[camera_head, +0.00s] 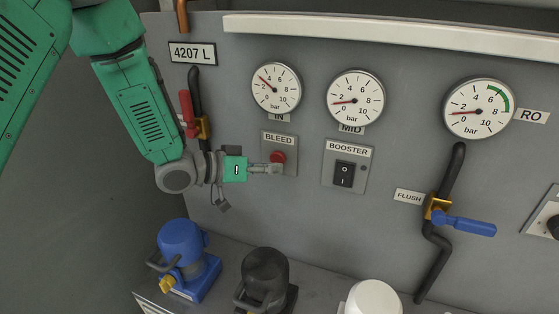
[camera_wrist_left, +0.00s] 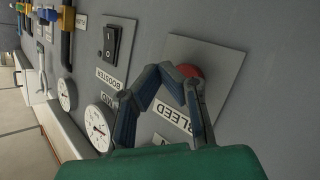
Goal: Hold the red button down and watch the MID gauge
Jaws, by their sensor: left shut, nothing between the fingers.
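The red button (camera_head: 278,157) sits on the BLEED plate (camera_head: 291,161) below the IN gauge. My left gripper (camera_head: 275,168) is shut and empty, with its tips at the button. In the left wrist view the tips overlap the lower edge of the red button (camera_wrist_left: 190,71); I cannot tell how far it is pressed. The MID gauge (camera_head: 355,98) is round and white, to the upper right of the button. Its needle points left, between 0 and 2 bar. My right gripper is not in view.
The IN gauge (camera_head: 276,88) reads between 2 and 4. The BOOSTER switch (camera_head: 344,175) is right of the button. A red-handled valve (camera_head: 188,110) is behind my left arm. A blue-handled FLUSH valve (camera_head: 465,225) and the RO gauge (camera_head: 478,108) are at right. Pumps (camera_head: 182,245) stand below.

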